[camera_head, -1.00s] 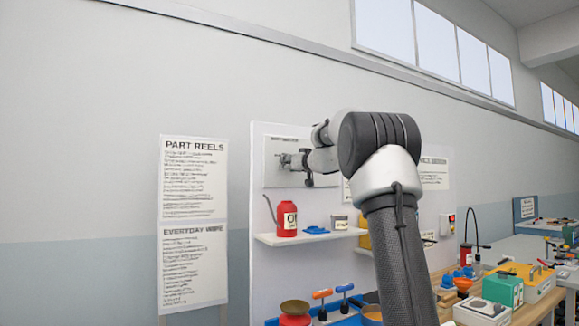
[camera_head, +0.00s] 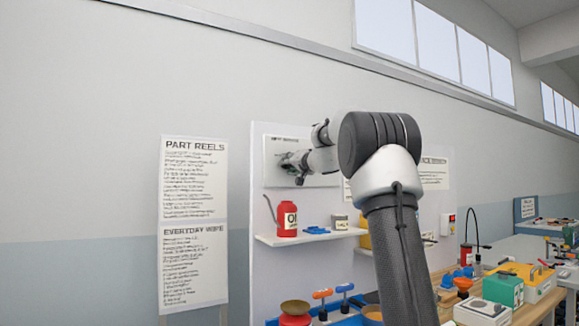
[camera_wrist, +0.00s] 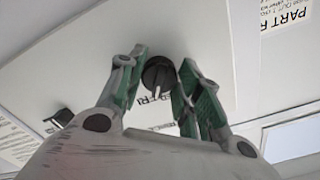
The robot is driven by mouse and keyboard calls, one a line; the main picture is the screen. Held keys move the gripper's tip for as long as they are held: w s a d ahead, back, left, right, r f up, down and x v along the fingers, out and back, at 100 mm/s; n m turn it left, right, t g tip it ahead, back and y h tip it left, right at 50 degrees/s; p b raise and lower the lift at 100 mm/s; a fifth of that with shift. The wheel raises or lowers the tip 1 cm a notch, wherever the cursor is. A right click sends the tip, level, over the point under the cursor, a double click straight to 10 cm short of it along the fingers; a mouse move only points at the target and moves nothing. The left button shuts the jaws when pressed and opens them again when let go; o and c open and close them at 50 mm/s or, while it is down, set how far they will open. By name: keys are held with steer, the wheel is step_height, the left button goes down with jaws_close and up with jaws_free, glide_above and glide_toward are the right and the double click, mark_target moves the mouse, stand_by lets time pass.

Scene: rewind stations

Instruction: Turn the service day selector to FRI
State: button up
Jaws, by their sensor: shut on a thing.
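The service day selector is a round black knob (camera_wrist: 158,74) with a white pointer, on a pale panel (camera_head: 322,180) on the wall board. In the wrist view the pointer faces down the picture, toward small lettering that seems to read FRI; exact alignment is hard to tell. My gripper (camera_wrist: 161,63) is shut on the knob, one green-lined finger on each side. In the head view my gripper (camera_head: 289,161) is at the panel and hides the knob. The other day marks are mostly hidden or too small to read.
A shelf (camera_head: 312,236) with a red oil can (camera_head: 287,219) and a small tin (camera_head: 340,222) is below the panel. Another black part (camera_wrist: 60,118) sits left in the wrist view. A cluttered bench lies lower right; a PART REELS sign (camera_head: 195,178) hangs left.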

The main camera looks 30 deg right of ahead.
steer(key=shift+m, duration=1.2)
steer(key=o, duration=1)
steer(key=s, duration=1.2)
steer(key=shift+d, duration=0.2)
